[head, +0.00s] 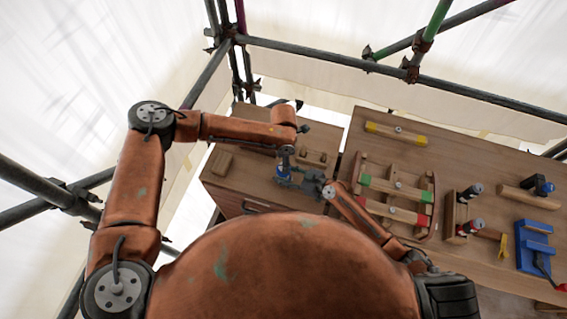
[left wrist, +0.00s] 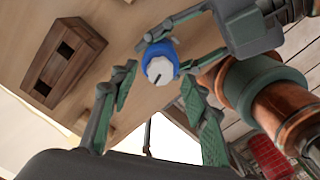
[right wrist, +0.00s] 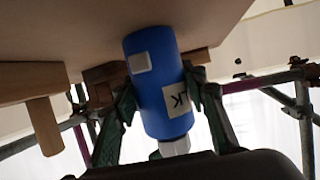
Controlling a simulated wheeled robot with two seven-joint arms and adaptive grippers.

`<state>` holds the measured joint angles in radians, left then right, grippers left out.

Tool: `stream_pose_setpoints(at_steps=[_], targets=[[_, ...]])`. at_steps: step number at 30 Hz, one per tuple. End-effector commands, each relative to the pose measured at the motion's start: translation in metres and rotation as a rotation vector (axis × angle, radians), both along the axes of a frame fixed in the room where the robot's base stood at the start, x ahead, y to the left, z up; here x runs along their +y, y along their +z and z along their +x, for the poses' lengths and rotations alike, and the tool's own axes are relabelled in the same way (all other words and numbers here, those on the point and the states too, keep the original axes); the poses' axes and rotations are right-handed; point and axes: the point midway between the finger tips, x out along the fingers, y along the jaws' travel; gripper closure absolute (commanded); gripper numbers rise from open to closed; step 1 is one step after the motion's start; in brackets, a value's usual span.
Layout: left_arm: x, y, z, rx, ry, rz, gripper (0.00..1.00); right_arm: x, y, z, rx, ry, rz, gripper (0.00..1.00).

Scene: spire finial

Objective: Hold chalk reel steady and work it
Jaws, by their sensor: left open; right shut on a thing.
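A slotted wooden block (left wrist: 62,65) lies on the wooden worktop beside the reel. A second bench (head: 450,160) to the right carries coloured-ended bars, a rack, upright tools and a blue device (head: 533,245). Scaffold poles (head: 330,60) and white sheeting surround the benches.

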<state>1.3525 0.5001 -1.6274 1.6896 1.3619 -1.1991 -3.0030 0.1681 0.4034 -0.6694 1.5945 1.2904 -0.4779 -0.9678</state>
Motion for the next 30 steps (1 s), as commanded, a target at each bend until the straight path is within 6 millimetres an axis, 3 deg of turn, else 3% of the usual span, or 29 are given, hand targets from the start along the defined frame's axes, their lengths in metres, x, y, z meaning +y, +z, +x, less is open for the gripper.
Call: stream_pose_setpoints(at_steps=[6,13,19,30], targets=[[0.0,0.049,0.001,-0.003,0.0,-0.001,0.57,-0.002,-0.002,0.0,0.001,-0.002,-0.003,0.88],[0.0,0.084,0.001,-0.003,0.001,0.0,0.57,-0.002,-0.002,0.0,0.001,-0.002,-0.003,0.88],[0.0,0.094,0.0,0.0,0.001,0.0,0.57,-0.002,-0.001,0.001,0.0,-0.001,-0.003,0.88],[0.0,0.094,0.0,-0.001,0.03,0.0,0.57,-0.002,-0.001,0.001,0.0,-0.001,-0.003,0.88]])
